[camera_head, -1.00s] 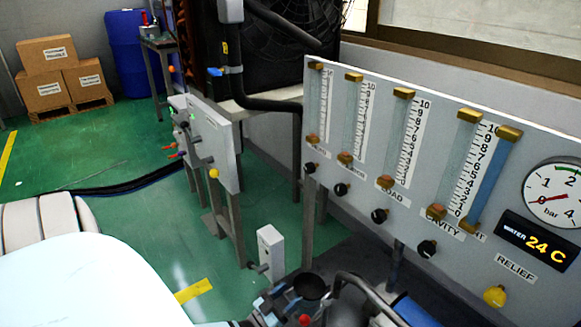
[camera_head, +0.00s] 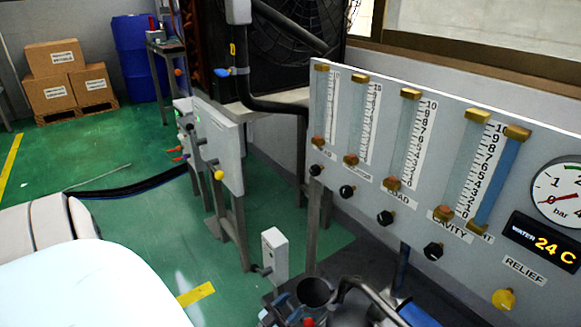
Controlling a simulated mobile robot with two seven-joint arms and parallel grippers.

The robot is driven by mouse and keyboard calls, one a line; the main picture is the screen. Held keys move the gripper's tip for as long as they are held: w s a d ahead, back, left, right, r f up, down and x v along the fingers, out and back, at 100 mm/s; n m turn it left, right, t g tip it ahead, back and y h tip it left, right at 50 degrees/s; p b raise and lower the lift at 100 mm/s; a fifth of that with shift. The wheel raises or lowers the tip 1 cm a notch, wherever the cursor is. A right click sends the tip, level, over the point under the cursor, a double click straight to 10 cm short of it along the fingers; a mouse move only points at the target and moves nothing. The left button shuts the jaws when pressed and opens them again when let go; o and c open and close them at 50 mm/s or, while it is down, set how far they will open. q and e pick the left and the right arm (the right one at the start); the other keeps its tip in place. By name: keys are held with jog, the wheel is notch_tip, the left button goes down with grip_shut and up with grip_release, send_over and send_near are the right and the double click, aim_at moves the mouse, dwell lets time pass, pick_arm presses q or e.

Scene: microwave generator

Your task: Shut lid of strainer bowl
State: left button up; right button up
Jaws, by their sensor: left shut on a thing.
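A small dark, round, cup-like part, seemingly the strainer bowl (camera_head: 316,292), stands low at the bottom centre of the head view, with its top open. I cannot make out its lid for certain. My left gripper (camera_head: 277,311) shows only in part at the bottom edge, close to the left of the bowl. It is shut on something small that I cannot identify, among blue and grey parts. The rest of it is cut off by the frame. My right gripper is not in view.
A grey panel (camera_head: 350,215) with several flow tubes, a pressure dial (camera_head: 562,196) and a yellow relief knob (camera_head: 503,299) fills the right. A curved grey pipe (camera_head: 372,295) lies right of the bowl. A small white box (camera_head: 275,253) stands behind. Green floor (camera_head: 150,230) is open at left.

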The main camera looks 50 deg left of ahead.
pick_arm(q)
jog(key=o, duration=1.3)
jog(key=shift+s+f+y, duration=0.1)
jog(key=shift+f+y, duration=0.2)
jog(key=shift+f, duration=0.15)
jog(key=shift+c, duration=0.2)
jog(key=shift+r, duration=0.15)
jog(key=v, duration=1.3)
jog(key=shift+s, duration=0.3)
jog(key=shift+a, duration=0.1)
